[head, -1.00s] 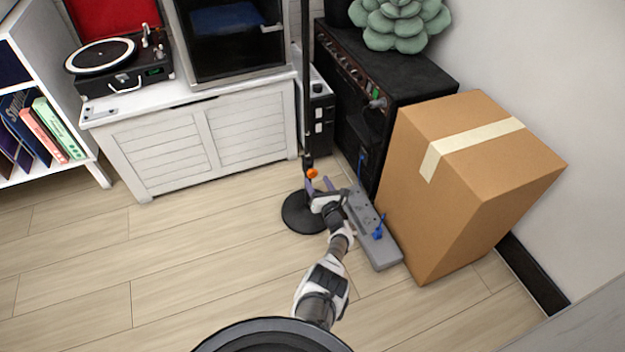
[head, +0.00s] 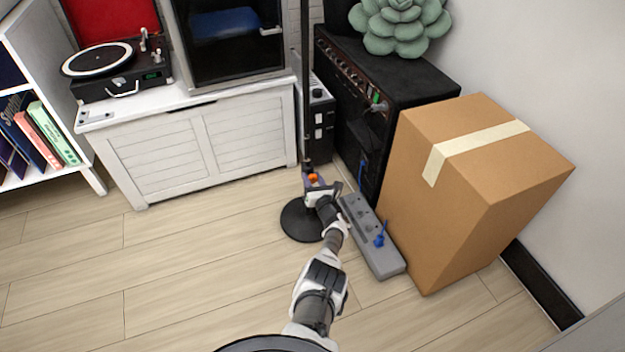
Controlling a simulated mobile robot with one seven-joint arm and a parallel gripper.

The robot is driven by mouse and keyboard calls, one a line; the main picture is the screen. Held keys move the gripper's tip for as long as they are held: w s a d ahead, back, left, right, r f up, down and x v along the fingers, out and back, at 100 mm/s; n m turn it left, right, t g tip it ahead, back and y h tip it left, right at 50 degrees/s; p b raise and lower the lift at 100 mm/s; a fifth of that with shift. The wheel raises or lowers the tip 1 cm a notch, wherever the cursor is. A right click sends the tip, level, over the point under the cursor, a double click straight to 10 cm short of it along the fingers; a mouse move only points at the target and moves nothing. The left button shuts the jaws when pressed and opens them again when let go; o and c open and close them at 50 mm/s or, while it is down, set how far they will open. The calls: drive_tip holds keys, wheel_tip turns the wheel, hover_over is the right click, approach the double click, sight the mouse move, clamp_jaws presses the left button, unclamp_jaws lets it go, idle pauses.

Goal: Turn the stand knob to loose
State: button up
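The stand is a thin black pole (head: 306,90) rising from a round black base (head: 299,222) on the floor. Its orange knob (head: 313,178) shows low on the pole. My gripper (head: 317,180) is at the knob, its fingers reaching up on either side of it. The knob lies between or just behind the fingers; whether they touch it is too small to tell. My wrist hides part of the base. Any loose or tight marking on the knob is not visible.
A grey power strip (head: 385,262) with a blue plug lies right of my gripper, beside a large cardboard box (head: 450,220). A black amplifier (head: 400,75) stands behind, and a white cabinet (head: 190,155) is at the back left. The wooden floor at left is clear.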

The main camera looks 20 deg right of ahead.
drive_tip(key=c, duration=0.3)
drive_tip(key=n+b, duration=0.1)
drive_tip(key=n, duration=0.1)
drive_tip(key=shift+a+f+n+b, duration=0.1)
drive_tip(key=shift+f+n+b, duration=0.05)
drive_tip(key=shift+n+b, duration=0.5)
drive_tip(key=shift+n, duration=0.65)
drive_tip(key=o, duration=1)
drive_tip(key=shift+s, duration=0.15)
